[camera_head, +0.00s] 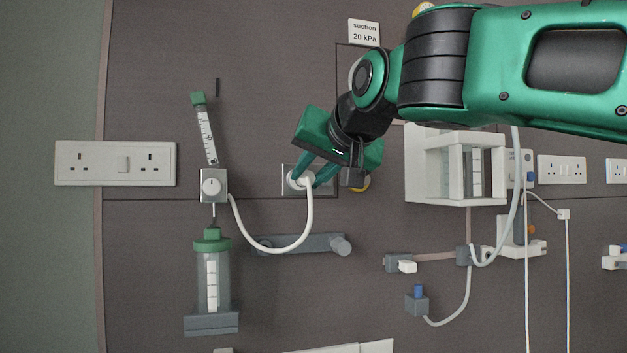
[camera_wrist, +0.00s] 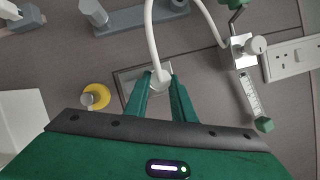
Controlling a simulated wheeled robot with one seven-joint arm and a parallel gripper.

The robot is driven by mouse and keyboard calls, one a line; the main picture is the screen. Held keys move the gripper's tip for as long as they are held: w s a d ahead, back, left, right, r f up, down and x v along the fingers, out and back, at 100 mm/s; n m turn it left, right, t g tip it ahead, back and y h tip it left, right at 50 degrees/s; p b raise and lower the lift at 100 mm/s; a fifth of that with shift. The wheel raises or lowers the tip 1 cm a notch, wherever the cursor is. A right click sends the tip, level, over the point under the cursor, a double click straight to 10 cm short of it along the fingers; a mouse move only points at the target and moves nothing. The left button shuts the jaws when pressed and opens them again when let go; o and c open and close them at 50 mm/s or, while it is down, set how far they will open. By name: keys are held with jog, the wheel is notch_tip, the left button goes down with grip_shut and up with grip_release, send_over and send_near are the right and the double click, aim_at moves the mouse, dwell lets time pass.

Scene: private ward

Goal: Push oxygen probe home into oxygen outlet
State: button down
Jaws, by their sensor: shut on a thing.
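The oxygen probe (camera_wrist: 161,79) is a white plug with a white hose, in front of a square wall plate (camera_head: 288,191) that looks like the oxygen outlet. My gripper (camera_head: 305,179) is shut on the probe, with green fingers on either side; the gripper (camera_wrist: 160,84) also shows in the wrist view. The hose (camera_head: 295,249) loops down and left to the flowmeter body (camera_head: 213,187). The probe is at the plate's face, but the fingers hide the joint, so I cannot tell how deep it sits.
The flowmeter tube (camera_head: 206,136) and humidifier bottle (camera_head: 211,285) are left of the outlet. A grey rail bracket (camera_head: 300,244) sits below. A yellow-ringed outlet (camera_wrist: 96,96) is close beside my gripper. A white box (camera_head: 455,166) is to the right.

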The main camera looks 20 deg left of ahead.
jog(key=shift+w+a, duration=0.45)
jog(key=shift+w, duration=0.25)
dwell(0.5)
jog(key=shift+w+a+r, duration=0.1)
jog(key=shift+w+a, duration=0.3)
jog(key=shift+w, duration=0.25)
jog(key=c, duration=1.4)
grip_release()
jog(key=f+v, duration=0.1)
jog(key=v, duration=1.3)
jog(key=shift+s+d+f, duration=0.2)
jog(key=shift+s, duration=0.25)
jog(key=shift+s, duration=0.1)
